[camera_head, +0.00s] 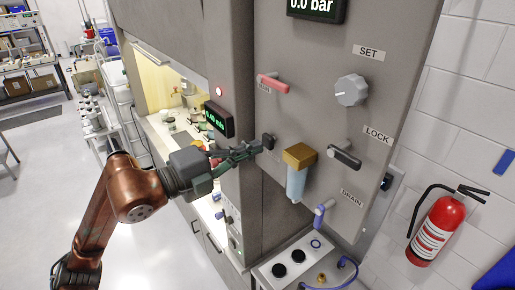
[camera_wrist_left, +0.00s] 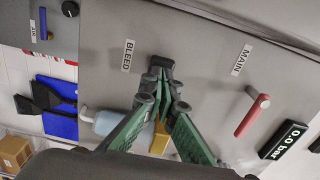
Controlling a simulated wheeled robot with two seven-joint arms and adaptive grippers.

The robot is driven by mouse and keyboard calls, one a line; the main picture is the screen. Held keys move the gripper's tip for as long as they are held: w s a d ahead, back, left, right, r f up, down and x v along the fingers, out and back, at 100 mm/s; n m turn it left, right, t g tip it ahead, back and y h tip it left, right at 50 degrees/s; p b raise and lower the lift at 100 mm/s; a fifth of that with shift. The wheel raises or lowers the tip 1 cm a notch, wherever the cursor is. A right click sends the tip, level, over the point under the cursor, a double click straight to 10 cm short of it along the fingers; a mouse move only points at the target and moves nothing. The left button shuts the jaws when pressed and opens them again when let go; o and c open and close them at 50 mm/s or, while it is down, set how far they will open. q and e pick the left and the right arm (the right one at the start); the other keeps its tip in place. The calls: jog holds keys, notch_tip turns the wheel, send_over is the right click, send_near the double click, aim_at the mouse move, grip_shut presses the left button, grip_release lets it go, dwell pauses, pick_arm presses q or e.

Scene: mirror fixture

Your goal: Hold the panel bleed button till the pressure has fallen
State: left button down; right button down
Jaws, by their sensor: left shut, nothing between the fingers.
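The dark bleed button (camera_head: 268,141) stands out from the grey panel (camera_head: 325,120). In the left wrist view, the button (camera_wrist_left: 160,62) is beside the BLEED label (camera_wrist_left: 128,56). My left gripper (camera_head: 258,147) is shut and empty, with its green fingertips at the button. In the left wrist view, the fingertips (camera_wrist_left: 162,82) overlap the button's lower part; whether it is pressed in, I cannot tell. The pressure display (camera_head: 312,5) reads 0.0 bar, and it also shows in the left wrist view (camera_wrist_left: 285,140). My right gripper is not in view.
A red lever (camera_head: 273,83), a grey SET knob (camera_head: 351,90), a black LOCK lever (camera_head: 345,156) and a blue DRAIN lever (camera_head: 323,212) are on the panel. A brass-topped filter (camera_head: 299,157) is right of the gripper. A fire extinguisher (camera_head: 437,226) hangs at the right.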

pick_arm(q)
jog(key=b+v, duration=0.2)
jog(key=v, duration=0.9)
jog(key=shift+a+b, duration=0.25)
jog(key=shift+b, duration=0.15)
jog(key=shift+s+d+r, duration=0.1)
jog(key=shift+r, duration=0.05)
